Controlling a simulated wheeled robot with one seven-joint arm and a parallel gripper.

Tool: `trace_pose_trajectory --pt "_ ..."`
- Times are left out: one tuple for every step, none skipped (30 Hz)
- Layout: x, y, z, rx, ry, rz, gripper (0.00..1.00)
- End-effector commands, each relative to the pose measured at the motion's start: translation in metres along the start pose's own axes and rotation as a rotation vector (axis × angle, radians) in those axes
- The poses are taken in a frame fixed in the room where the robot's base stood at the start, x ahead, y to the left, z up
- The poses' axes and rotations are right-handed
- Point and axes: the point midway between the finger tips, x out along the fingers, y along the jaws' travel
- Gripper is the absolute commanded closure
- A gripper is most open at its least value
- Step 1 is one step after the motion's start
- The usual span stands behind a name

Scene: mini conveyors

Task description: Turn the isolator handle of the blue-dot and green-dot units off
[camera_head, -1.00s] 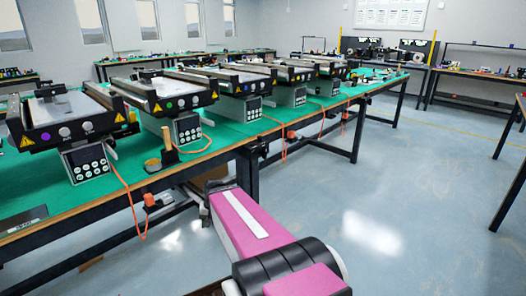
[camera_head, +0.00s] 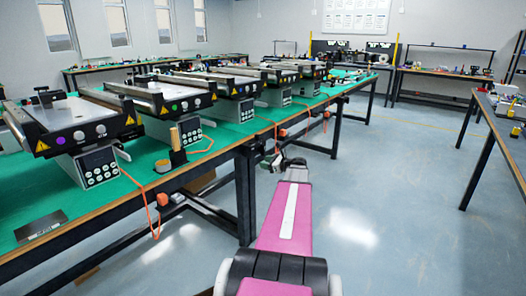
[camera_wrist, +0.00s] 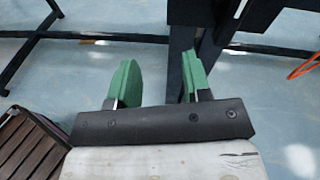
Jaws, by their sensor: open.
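Several conveyor units stand in a row on the green bench. The nearest unit (camera_head: 75,125) has a purple dot. The second unit (camera_head: 165,97) has a dot that looks green. The dots on the farther units, such as the third unit (camera_head: 225,90), are too small to read. Orange fittings with orange cables hang at the bench's front edge, one near the first unit (camera_head: 162,199) and one farther along (camera_head: 283,132); handle positions are unclear. My gripper (camera_head: 270,160) is in front of the bench, apart from the units. In the wrist view its green-padded fingers (camera_wrist: 158,75) are open and empty.
The green bench top (camera_head: 125,200) has a wood edge and dark legs (camera_head: 245,195) close to my gripper. A small yellow-topped holder (camera_head: 175,150) stands on it. The floor (camera_head: 400,200) to the right is clear, up to another table (camera_head: 485,125).

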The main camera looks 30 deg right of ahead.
Motion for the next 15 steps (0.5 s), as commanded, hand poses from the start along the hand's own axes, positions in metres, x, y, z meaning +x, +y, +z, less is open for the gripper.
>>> trace_pose_trajectory --pt "-0.014 -0.021 0.001 0.049 -0.035 -0.039 0.55" --pt "-0.022 -0.029 0.003 0.076 -0.054 -0.058 0.55" --pt "-0.030 -0.038 0.004 0.107 -0.077 -0.078 0.55" --pt "-0.035 -0.044 0.006 0.125 -0.092 -0.091 0.55" --pt "-0.040 -0.049 0.007 0.142 -0.105 -0.102 0.55" --pt "-0.045 -0.054 0.008 0.158 -0.119 -0.112 0.55" --pt "-0.048 -0.057 0.009 0.168 -0.127 -0.118 0.55" --pt "-0.049 -0.059 0.009 0.176 -0.134 -0.123 0.55" --pt "-0.050 -0.061 0.010 0.183 -0.139 -0.126 0.55" --pt "-0.049 -0.062 0.010 0.186 -0.142 -0.128 0.55" --pt "-0.047 -0.062 0.011 0.187 -0.143 -0.128 0.55" --pt "-0.044 -0.063 0.011 0.188 -0.143 -0.128 0.55" --pt "-0.040 -0.063 0.011 0.187 -0.143 -0.127 0.55" --pt "-0.036 -0.064 0.012 0.187 -0.143 -0.127 0.55" --pt "-0.030 -0.065 0.013 0.187 -0.142 -0.127 0.55"
